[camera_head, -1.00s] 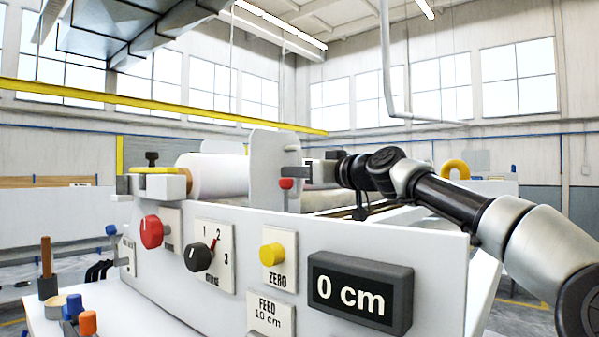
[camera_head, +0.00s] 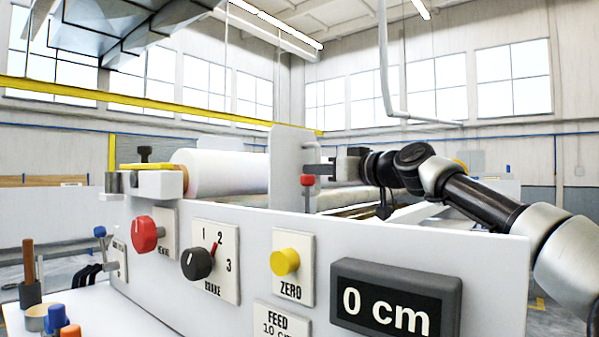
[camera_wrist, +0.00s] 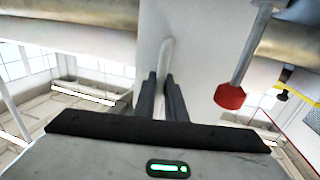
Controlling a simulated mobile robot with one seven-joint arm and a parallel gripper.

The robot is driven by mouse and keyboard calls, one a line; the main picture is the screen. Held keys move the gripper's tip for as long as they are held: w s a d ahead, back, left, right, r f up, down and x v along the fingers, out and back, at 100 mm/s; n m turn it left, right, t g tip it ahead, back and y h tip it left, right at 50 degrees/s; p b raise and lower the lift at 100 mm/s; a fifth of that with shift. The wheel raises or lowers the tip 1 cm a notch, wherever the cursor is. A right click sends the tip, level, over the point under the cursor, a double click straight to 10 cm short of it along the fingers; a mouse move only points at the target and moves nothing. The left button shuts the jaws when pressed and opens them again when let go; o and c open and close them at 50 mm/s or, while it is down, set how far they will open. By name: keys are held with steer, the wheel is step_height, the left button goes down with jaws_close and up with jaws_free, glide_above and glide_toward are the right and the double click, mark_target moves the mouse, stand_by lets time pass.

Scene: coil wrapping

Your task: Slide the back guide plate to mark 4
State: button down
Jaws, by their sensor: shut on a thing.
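A tall white guide plate (camera_head: 291,165) stands upright beside the white roll (camera_head: 222,173) on the machine. I cannot tell from its look alone whether it is the back one. My gripper (camera_head: 318,169) is at the plate's right side. In the wrist view, my gripper (camera_wrist: 164,92) is shut on a pale bar-shaped handle (camera_wrist: 166,56) that stands out from the plate (camera_wrist: 190,30). A red knob on a grey stem (camera_wrist: 231,95) is to the right of the fingers; the knob also shows in the head view (camera_head: 307,181). Scale marks are not readable in either view.
The front panel (camera_head: 470,255) carries a red knob (camera_head: 144,234), a brake dial (camera_head: 197,263), a yellow zero button (camera_head: 285,262) and a display (camera_head: 396,298) reading 0 cm.

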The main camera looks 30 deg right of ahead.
steer(key=shift+w+d, duration=0.15)
steer(key=shift+d, duration=0.35)
steer(key=c, duration=1.8)
jaws_free()
steer(key=shift+d, duration=0.1)
steer(key=s+b, duration=0.1)
steer(key=s, duration=0.4)
steer(key=s+d+b, duration=0.1)
steer(key=s, duration=0.5)
steer(key=s+d+b, duration=0.1)
steer(key=s, duration=0.5)
steer(key=shift+s+d+b, duration=0.15)
steer(key=shift+b, duration=0.15)
